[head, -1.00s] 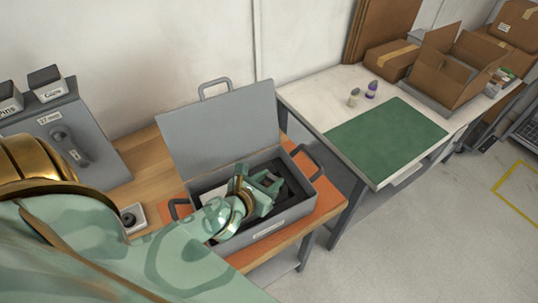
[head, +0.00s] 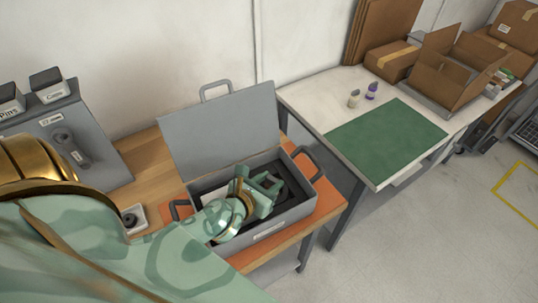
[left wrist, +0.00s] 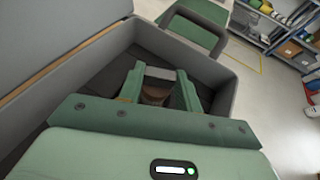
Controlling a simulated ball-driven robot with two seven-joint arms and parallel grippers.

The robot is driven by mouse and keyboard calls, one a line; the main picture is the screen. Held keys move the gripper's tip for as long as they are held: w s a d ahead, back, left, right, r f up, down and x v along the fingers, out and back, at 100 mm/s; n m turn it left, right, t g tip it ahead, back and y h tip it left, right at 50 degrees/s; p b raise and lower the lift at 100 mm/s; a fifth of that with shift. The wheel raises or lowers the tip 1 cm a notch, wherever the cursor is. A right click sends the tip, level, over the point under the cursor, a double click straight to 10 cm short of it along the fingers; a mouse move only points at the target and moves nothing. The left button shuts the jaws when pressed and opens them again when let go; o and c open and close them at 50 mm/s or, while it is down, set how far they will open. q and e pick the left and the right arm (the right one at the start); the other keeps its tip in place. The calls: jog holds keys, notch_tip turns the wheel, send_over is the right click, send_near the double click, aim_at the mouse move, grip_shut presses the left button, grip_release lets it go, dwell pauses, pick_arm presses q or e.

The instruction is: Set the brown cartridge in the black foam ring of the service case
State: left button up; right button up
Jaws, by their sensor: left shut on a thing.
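The grey service case (head: 285,217) stands open on the orange mat, its lid raised at the back. My left gripper (head: 268,185) reaches down into the case, towards its right half. In the left wrist view the gripper (left wrist: 158,88) is shut on the brown cartridge (left wrist: 155,96), which shows as a brown patch between the fingers. The cartridge's lower end is hidden, and I cannot tell whether it touches the foam. Dark lining shows inside the case, but I cannot make out the black foam ring. My right gripper is not in view.
The case's walls and side handles (head: 308,162) surround the gripper closely. A grey cabinet (head: 75,140) and a small square holder (head: 133,218) are at left. At right, a table bears a green mat (head: 385,140), two small bottles (head: 371,91) and cardboard boxes (head: 455,70).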

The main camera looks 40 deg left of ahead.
pick_arm(q)
jog(key=shift+f+b, duration=0.55)
jog(key=shift+f, duration=0.05)
dwell(0.3)
jog(key=o, duration=0.7)
jog(key=shift+p+v, duration=0.6)
jog(key=shift+v, duration=0.8)
jog(key=shift+p+v, duration=0.45)
jog(key=shift+v, duration=1.1)
jog(key=shift+p+v, duration=0.35)
jog(key=shift+v, duration=2.25)
